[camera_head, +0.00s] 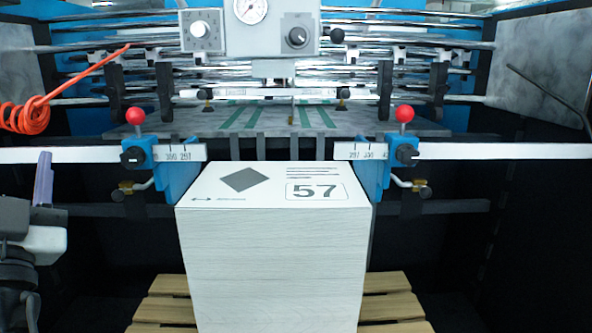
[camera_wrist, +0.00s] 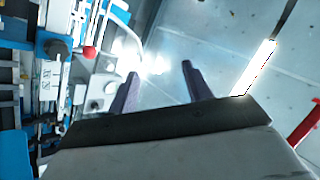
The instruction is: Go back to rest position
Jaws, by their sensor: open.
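My gripper shows in the wrist view (camera_wrist: 158,85) with its two dark fingers apart and nothing between them. In the head view my gripper (camera_head: 43,178) is at the left edge, raised and seen from the side, clear of the stack and the machine's guides. A tall stack of printed sheets (camera_head: 278,260) marked "57" stands in the middle of the head view on a wooden pallet (camera_head: 395,300). The stack sits between two blue side guides.
The left guide has a red knob (camera_head: 135,116) and a ruler bar; the right guide has another red knob (camera_head: 404,114). A control panel (camera_head: 250,35) with a gauge is above. An orange coiled hose (camera_head: 33,116) hangs at the left. A red part (camera_wrist: 303,125) shows at the right of the wrist view.

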